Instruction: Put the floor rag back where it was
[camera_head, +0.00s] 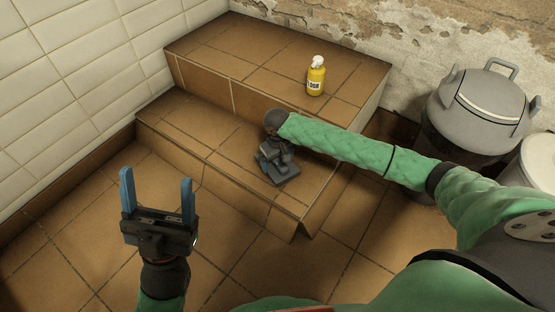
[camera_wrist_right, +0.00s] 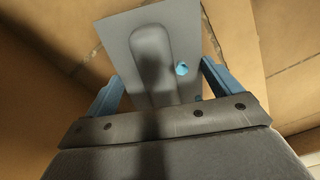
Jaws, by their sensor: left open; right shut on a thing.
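My right gripper (camera_head: 270,158) reaches down over the lower tiled step (camera_head: 190,128). It is shut on a flat grey rectangular thing (camera_head: 285,178), which shows larger in the right wrist view (camera_wrist_right: 195,30). That thing has a rounded raised ridge and a small light-blue spot. I cannot tell for sure that it is the floor rag; no other rag shows. It is at or just above the step's surface, near its front edge; contact is unclear. My left gripper (camera_head: 156,190) is open and empty, its blue fingers pointing up, over the floor at left.
A yellow bottle (camera_head: 315,80) with a white top stands on the upper tiled step (camera_head: 225,45). A large grey lidded pot (camera_head: 480,110) and a pale container (camera_head: 540,160) stand at right. A white tiled wall (camera_head: 80,60) bounds the left. Floor (camera_head: 75,230) at left is clear.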

